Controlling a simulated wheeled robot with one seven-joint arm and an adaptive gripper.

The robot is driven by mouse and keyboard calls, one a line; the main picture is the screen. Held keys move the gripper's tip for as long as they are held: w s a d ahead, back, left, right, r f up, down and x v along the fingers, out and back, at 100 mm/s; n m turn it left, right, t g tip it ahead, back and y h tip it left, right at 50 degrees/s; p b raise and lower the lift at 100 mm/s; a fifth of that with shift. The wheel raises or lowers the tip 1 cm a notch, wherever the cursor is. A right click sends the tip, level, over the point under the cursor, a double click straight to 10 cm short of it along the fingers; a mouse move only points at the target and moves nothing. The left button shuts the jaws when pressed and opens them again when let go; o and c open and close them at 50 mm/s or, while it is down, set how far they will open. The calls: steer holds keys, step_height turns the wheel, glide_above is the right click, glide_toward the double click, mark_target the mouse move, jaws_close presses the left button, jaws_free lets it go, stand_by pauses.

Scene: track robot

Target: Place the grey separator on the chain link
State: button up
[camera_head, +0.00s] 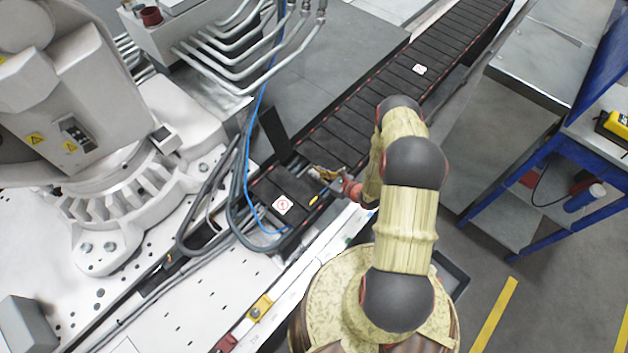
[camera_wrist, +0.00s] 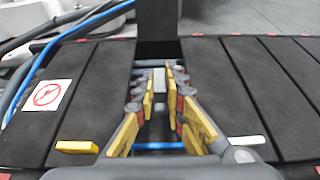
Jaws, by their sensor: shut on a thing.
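My gripper (camera_head: 322,173) reaches in over the black chain (camera_head: 360,118) from the right in the head view. In the wrist view its yellow-padded fingers (camera_wrist: 158,80) point into an open gap between the dark covers of the chain link (camera_wrist: 165,128). The fingers are shut on a small light grey piece, the grey separator (camera_wrist: 158,75), which shows between the fingertips. The fingers hide much of it, and I cannot tell whether it touches the link. A blue cable (camera_wrist: 160,146) runs below the fingers inside the gap.
A yellow piece (camera_wrist: 76,147) lies left of the gap and a whitish piece (camera_wrist: 247,140) right of it. Blue and black cables (camera_head: 246,190) loop beside the chain. A large white robot (camera_head: 110,130) stands left. A blue-framed table (camera_head: 545,160) stands right.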

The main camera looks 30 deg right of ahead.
mark_target(314, 182)
steer(key=shift+w+a+f, duration=0.35)
steer(key=shift+w+f, duration=0.15)
steer(key=shift+f, duration=0.25)
steer(key=shift+w+f+b, duration=0.1)
steer(key=shift+f+b, duration=1)
steer(key=shift+f, duration=0.5)
steer(key=shift+f, duration=0.1)
steer(key=shift+f, duration=0.15)
steer(key=o, duration=0.6)
steer(key=shift+o, duration=0.7)
steer(key=shift+r, duration=0.2)
